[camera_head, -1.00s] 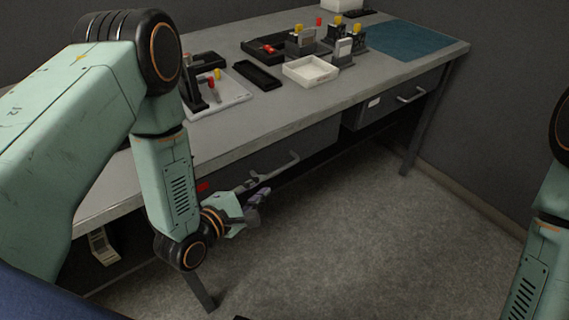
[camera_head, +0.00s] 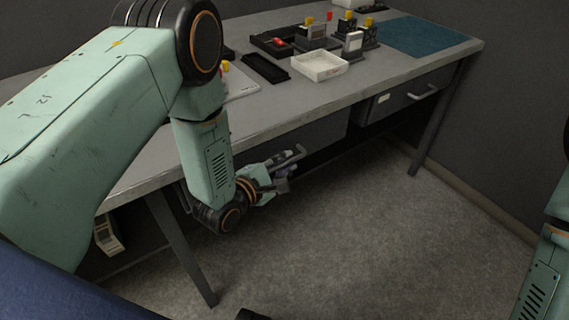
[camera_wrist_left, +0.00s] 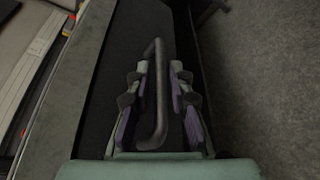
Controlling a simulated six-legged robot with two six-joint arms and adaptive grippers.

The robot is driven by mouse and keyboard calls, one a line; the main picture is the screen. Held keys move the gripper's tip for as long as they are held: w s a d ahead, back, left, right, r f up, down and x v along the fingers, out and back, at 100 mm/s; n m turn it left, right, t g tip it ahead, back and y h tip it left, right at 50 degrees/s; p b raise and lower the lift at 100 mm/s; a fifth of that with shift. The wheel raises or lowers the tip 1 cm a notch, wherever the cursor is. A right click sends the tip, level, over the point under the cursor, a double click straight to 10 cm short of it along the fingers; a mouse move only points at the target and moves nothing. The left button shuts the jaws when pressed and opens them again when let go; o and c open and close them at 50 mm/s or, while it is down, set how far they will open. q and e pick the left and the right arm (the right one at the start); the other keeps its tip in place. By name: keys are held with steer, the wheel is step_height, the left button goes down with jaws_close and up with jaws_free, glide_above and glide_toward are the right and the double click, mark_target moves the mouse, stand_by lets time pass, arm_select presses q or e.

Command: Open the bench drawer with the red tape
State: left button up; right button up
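The near bench drawer (camera_head: 322,134) has a dark grey front under the bench top and looks closed. Its bar handle (camera_head: 291,156) also shows in the left wrist view (camera_wrist_left: 160,95), lengthwise between my fingers. My left gripper (camera_head: 284,170) is at this handle. In the left wrist view my left gripper (camera_wrist_left: 158,70) is open, one finger on each side of the bar with gaps showing. The red tape is hidden behind my left arm in the head view. My right gripper is out of view; only part of my right arm shows at the right edge.
The grey bench top (camera_head: 290,105) carries a white tray (camera_head: 319,66), a black tray (camera_head: 265,68), several small fixtures and a blue mat (camera_head: 421,37). A second drawer (camera_head: 401,98) is at the right. A bench leg (camera_head: 180,250) stands below my left arm. The floor in front is clear.

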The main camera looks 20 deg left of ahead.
arm_select(q)
jaws_close()
stand_by(0.5)
steer(key=shift+f, duration=0.1)
